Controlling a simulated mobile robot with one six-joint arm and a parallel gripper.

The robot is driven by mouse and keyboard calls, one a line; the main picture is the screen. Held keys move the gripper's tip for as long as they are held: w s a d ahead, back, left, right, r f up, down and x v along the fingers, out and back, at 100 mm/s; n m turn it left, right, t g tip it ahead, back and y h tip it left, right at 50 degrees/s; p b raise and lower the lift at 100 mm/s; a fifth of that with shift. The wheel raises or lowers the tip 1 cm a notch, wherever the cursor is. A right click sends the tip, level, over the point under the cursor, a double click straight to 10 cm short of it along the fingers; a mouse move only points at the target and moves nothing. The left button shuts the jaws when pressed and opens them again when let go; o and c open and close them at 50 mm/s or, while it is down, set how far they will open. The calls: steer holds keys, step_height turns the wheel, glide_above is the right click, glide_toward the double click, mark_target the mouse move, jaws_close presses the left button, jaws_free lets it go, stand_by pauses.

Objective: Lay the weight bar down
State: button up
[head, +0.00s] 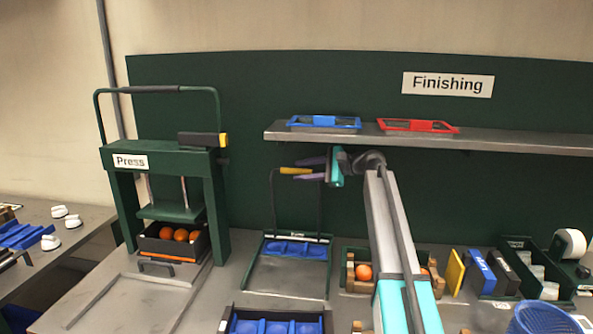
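The weight bar (273,200) is a thin dark upright frame with a yellow grip (295,171) along its top. It stands raised above a dark tray (262,282) on the bench, and a blue moulded piece (295,249) lies at the tray's far side. My gripper (304,170) is at the top of the bar, coming from the right. Its two purple fingers are apart, one above and one below the right part of the yellow grip. I see a small gap and cannot tell whether they touch it.
A green press (160,160) with oranges (181,235) under it stands left. A shelf (500,142) with a blue tray (323,122) and a red tray (417,126) runs just above my gripper. Wooden-ended bins and boxes (481,272) fill the right.

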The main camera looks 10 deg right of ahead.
steer(key=shift+x, duration=1.1)
steer(key=shift+c, duration=0.2)
jaws_close()
